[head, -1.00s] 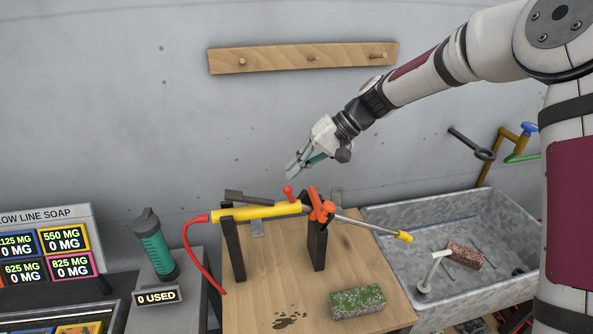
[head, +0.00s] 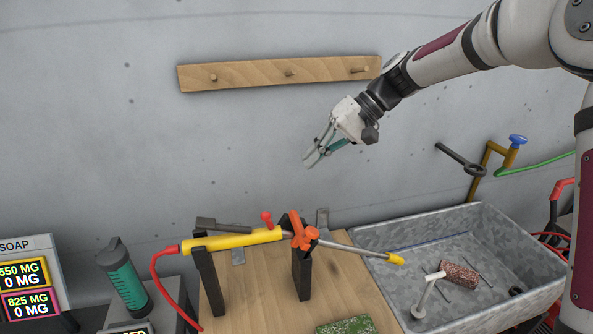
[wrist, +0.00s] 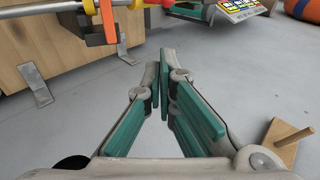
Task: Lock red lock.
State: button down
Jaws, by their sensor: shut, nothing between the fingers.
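A yellow spray wand (head: 235,241) with a red hose lies across two dark upright supports on the wooden table. A small red knob (head: 267,219) stands up from the wand's top. A red-orange clamp-like piece (head: 302,232) sits around the wand at the right support. Either red part could be the red lock; I cannot tell which. My gripper (head: 309,161) is shut and empty, above and apart from both. In the wrist view its green-padded fingers (wrist: 165,62) meet at the tips. Part of the wand and a red part (wrist: 107,20) show at the top edge there.
A wooden peg rail (head: 250,76) is on the wall behind my gripper. A grey metal sink (head: 380,235) with a brush (head: 460,274) in it stands right of the table. A green bottle (head: 124,285) stands left. A green-topped sponge (head: 346,326) lies on the table front.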

jog(key=shift+v, duration=1.05)
jog(key=shift+d+f, duration=0.1)
jog(key=shift+f, duration=0.05)
jog(key=s+d+r+m+t+h, duration=0.1)
jog(key=s+d+t+h, duration=0.2)
jog(key=s+d, duration=0.4)
jog(key=s+d+r+m+t+h, duration=0.1)
jog(key=s+d+t+h, duration=0.2)
jog(key=s, duration=2)
jog(key=shift+d+r+m+t+h, duration=0.35)
jog(key=shift+d+h, duration=1.15)
jog(key=shift+d, duration=1.15)
